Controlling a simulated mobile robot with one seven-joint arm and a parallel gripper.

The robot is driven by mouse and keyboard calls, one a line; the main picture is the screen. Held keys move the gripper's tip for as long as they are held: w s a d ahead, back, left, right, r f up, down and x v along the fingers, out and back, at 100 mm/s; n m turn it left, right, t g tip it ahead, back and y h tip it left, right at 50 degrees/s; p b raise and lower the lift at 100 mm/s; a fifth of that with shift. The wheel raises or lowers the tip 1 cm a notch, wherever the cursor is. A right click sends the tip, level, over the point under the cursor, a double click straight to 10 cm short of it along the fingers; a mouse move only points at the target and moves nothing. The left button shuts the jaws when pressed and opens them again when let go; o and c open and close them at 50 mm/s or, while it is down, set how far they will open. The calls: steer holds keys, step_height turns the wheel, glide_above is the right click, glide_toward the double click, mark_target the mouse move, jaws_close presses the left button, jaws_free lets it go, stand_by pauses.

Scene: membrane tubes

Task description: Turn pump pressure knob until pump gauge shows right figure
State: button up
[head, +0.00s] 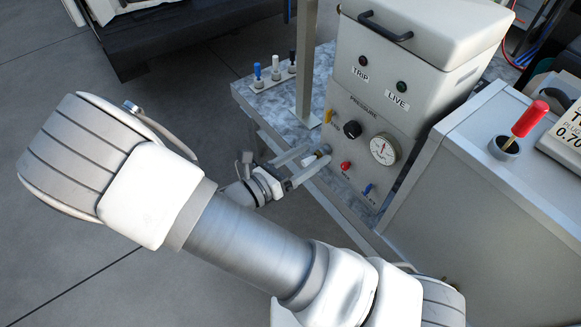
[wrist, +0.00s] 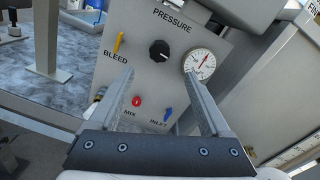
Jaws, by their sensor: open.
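The black pump pressure knob (head: 352,129) sits on the grey panel of the pump box, under the word PRESSURE. It also shows in the wrist view (wrist: 159,51), with a pale mark on it. The round white pump gauge (head: 384,149) is just right of the knob. In the wrist view the gauge (wrist: 200,64) has a red needle pointing up and right; its figures are too small to read. My gripper (head: 319,154) is open and empty in front of the panel, below and left of the knob. In the wrist view the knob appears above and between the fingertips.
The panel also has a yellow BLEED lever (wrist: 118,43), a red MIX knob (wrist: 136,101) and a blue INLET lever (wrist: 168,114). A metal post (head: 306,70) stands left of the box. A grey cabinet (head: 450,190) with a red-handled tool (head: 530,119) stands right.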

steer(key=v, duration=0.5)
steer(key=shift+s+a, duration=0.1)
stand_by(0.3)
steer(key=s+d+r+m+g+y, duration=0.2)
steer(key=d+r+m+g+y, duration=0.1)
steer(key=d+m+g, duration=0.4)
steer(key=s+d+r+m+g+y, duration=0.3)
steer(key=r+m+g, duration=0.1)
steer(key=m, duration=0.4)
steer(key=s+d+r+m+t+y, duration=0.1)
steer(key=s+r+m+t+y, duration=0.1)
steer(key=r+m, duration=0.4)
steer(key=s+d+r+m+t+y, duration=0.2)
steer(key=s+r+m+t+y, duration=0.1)
steer(key=r+m+y, duration=0.3)
steer(key=shift+d+r+m+t, duration=0.4)
steer(key=shift+r+m, duration=0.4)
steer(key=shift+m, duration=0.5)
stand_by(1.8)
